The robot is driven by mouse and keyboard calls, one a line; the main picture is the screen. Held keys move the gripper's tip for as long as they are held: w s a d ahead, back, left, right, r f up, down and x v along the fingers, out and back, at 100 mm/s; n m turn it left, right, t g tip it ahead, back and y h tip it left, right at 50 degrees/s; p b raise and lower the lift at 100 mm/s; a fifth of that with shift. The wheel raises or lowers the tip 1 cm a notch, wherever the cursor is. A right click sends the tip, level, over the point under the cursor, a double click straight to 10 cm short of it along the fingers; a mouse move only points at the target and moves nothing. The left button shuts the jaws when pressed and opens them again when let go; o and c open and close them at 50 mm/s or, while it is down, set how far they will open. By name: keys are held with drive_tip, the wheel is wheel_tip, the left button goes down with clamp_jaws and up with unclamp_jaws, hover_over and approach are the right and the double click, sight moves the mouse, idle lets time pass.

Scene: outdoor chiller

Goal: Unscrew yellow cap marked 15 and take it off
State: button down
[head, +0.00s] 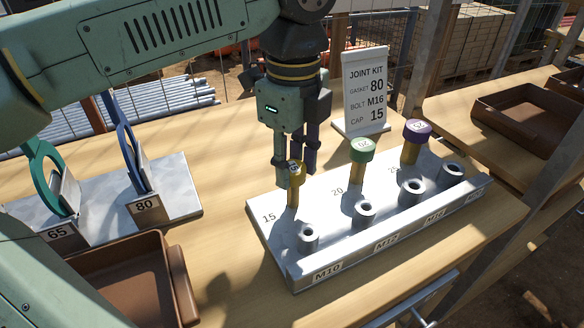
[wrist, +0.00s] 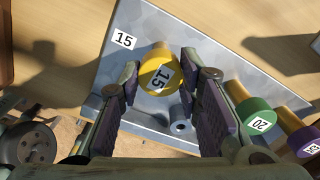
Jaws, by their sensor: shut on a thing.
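The yellow cap (head: 296,169) marked 15 sits on top of a brass post at the left end of the metal rack (head: 272,252). Part of the cap is hidden by a finger in the head view.
A green cap (head: 363,150) marked 20 and a purple cap (head: 417,131) stand on posts to the right. Several metal sockets line the rack's front. A card (head: 365,92) reads cap 15.

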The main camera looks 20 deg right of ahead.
drive_tip(key=n, duration=1)
drive_tip(key=shift+p, duration=0.3)
drive_tip(key=c, duration=1.1)
unclamp_jaws()
drive_tip(key=shift+o, duration=0.5)
